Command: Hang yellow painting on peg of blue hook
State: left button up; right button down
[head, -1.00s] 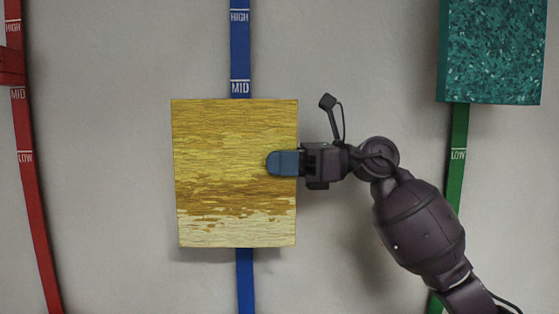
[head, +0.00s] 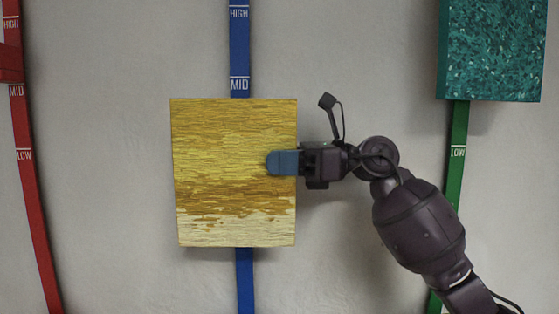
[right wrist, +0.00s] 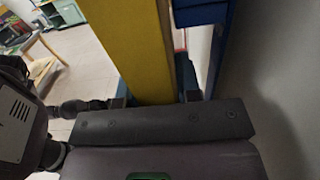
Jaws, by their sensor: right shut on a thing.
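The yellow painting (head: 235,190) is upright in front of the blue strip (head: 240,50) on the wall, just below the strip's MID mark. My right gripper (head: 283,163) is shut on the painting's right edge. In the right wrist view the painting's yellow side (right wrist: 130,45) runs up from between the fingers, and a blue part (right wrist: 200,12) shows close beside it. The blue hook's peg is hidden in the head view, so I cannot tell whether the painting touches it. My left gripper is not in view.
A teal painting (head: 490,50) is at the green strip (head: 456,170) on the right. A red strip (head: 30,200) with a red block (head: 10,62) is at the left edge. The grey wall on both sides of the yellow painting is bare.

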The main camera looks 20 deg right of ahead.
jog(key=shift+f, duration=0.2)
jog(key=c, duration=0.7)
grip_release()
jog(key=shift+c, duration=0.2)
jog(key=b+v, duration=0.1)
jog(key=v, duration=0.9)
jog(key=shift+d, duration=0.4)
jog(key=shift+s, duration=0.1)
